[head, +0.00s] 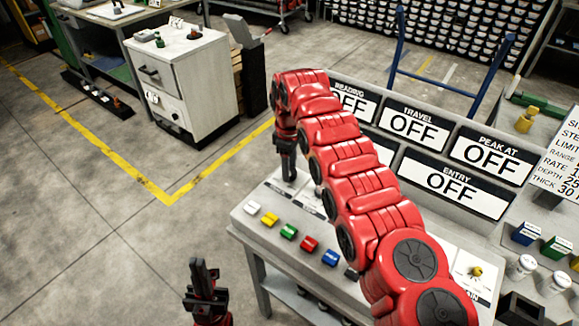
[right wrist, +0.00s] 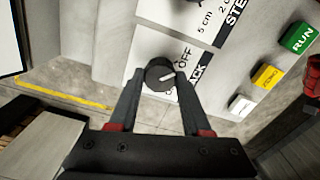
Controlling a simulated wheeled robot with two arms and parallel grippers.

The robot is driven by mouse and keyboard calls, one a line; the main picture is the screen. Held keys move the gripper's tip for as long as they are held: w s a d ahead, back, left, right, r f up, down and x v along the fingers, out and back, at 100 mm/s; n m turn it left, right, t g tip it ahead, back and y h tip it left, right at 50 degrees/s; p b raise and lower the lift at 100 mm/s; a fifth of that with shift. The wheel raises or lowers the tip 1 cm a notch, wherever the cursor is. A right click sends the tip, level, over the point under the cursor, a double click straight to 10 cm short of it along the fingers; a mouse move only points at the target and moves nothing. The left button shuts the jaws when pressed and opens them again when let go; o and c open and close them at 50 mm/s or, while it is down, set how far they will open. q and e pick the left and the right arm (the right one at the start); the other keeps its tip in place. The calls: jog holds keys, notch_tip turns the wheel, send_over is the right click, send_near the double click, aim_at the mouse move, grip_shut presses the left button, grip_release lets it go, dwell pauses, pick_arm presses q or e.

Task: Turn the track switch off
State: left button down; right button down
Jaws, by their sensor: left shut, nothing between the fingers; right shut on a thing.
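The track switch (right wrist: 159,75) is a dark round knob with a white pointer mark on a white panel. The word OFF shows at its upper right, and a label ending in "CK" is partly hidden below. The pointer slants right and a little up; I cannot tell its exact setting. My right gripper (right wrist: 160,82) is shut on the knob, with a finger on each side. In the head view, my right gripper (head: 287,172) points down at the console's left end, and the knob is hidden there. My left gripper (head: 202,278) is shut and empty, low and away from the console.
The console (head: 262,228) carries coloured buttons along its front edge, including a green one (head: 289,231). Behind it, display signs read OFF, such as TRAVEL (head: 413,124); my right arm partly covers others. A grey cabinet (head: 190,85) stands at the back left.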

dwell(0.5)
jog(key=shift+c, duration=1.8)
grip_release()
jog(key=shift+r, duration=0.1)
jog(key=shift+r, duration=0.25)
notch_tip(320, 180, up, 4)
jog(key=shift+a+f+p, duration=0.1)
jog(key=shift+f+p, duration=0.1)
jog(key=shift+p, duration=0.35)
notch_tip(320, 180, up, 13)
jog(key=p, duration=1.3)
